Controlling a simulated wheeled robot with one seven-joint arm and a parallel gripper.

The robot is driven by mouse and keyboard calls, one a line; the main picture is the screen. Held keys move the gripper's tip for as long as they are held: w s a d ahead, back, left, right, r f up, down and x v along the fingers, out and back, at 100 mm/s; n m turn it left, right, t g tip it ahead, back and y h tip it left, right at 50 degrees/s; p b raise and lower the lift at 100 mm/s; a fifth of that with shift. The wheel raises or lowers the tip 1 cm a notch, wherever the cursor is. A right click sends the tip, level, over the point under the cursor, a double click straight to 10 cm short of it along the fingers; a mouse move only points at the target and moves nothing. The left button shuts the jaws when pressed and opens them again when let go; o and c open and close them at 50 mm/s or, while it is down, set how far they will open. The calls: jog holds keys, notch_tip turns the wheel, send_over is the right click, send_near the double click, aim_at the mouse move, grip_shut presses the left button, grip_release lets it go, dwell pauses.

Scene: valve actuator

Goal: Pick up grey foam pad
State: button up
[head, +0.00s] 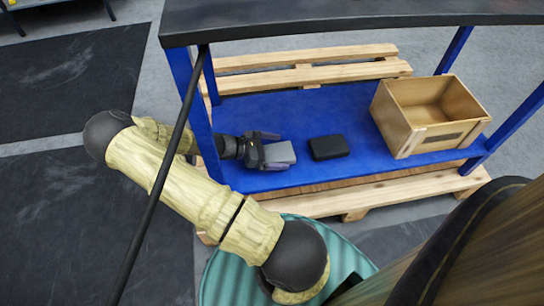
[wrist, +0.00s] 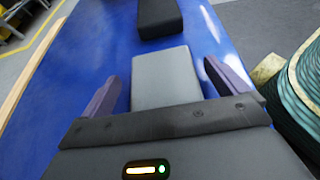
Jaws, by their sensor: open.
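The grey foam pad (head: 280,153) lies on the blue lower shelf (head: 330,110) in the head view. My gripper (head: 272,152) reaches in from the left at shelf height, its fingers on either side of the pad. In the wrist view the pad (wrist: 165,77) sits between the two open fingers (wrist: 168,88), with a gap on both sides. The pad's near end is hidden by the gripper body.
A black block (head: 328,147) lies just right of the pad and shows beyond it in the wrist view (wrist: 159,17). An open wooden box (head: 400,135) stands at the shelf's right end. Blue posts (head: 200,115) and a dark upper top (head: 320,18) frame the shelf.

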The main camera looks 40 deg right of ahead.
aim_at(275, 151)
jog(key=c, duration=1.1)
jog(key=shift+o, duration=0.2)
notch_tip(275, 151, up, 10)
jog(key=p, duration=0.6)
jog(key=shift+w, duration=0.15)
